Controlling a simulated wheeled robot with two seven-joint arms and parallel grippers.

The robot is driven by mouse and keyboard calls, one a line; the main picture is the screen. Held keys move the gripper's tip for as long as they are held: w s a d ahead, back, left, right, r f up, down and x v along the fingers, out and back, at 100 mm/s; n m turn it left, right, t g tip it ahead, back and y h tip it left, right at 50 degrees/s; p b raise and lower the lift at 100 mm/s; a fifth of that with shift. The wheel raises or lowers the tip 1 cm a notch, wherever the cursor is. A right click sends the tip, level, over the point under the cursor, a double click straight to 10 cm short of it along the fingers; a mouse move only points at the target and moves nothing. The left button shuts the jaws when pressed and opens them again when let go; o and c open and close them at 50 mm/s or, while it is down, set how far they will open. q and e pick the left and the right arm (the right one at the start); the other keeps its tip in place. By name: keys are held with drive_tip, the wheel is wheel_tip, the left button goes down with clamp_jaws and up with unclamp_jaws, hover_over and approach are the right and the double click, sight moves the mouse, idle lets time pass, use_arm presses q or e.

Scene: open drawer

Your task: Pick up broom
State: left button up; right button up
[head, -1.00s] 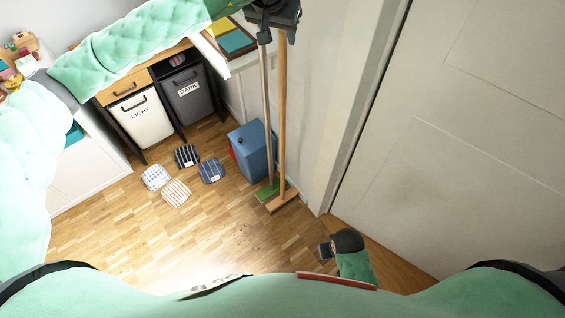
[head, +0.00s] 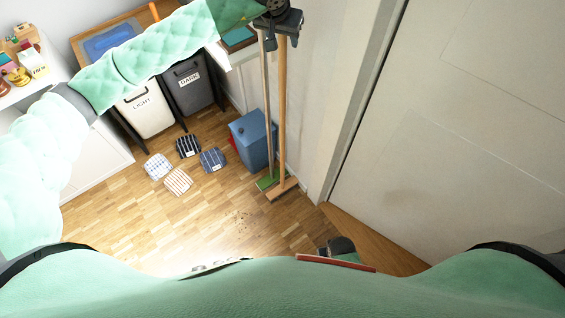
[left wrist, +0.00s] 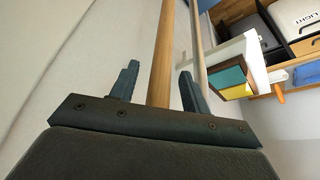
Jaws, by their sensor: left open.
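Two long-handled tools lean against the wall beside the door. The broom with the wooden handle and wooden head (head: 282,120) stands in front. A thinner-handled one with a green head (head: 266,182) is just beside it. My left gripper (head: 280,38) is at the upper part of the handles. In the left wrist view, my left gripper (left wrist: 158,74) is open, with the wooden handle (left wrist: 163,50) between its fingers. The second handle (left wrist: 199,45) passes outside, beyond the right finger. Whether a finger touches the handle, I cannot tell. My right gripper is not clearly visible.
A blue bin (head: 254,140) stands left of the broom heads. Several folded cloths (head: 187,147) lie on the floor. The LIGHT hamper (head: 146,112) and DARK hamper (head: 190,86) are under the desk. A white door (head: 460,130) closes off the right. Floor in the middle is open.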

drive_tip(key=shift+s+f, duration=0.1)
drive_tip(key=shift+f, duration=0.05)
use_arm(q)
clamp_jaws()
idle(0.4)
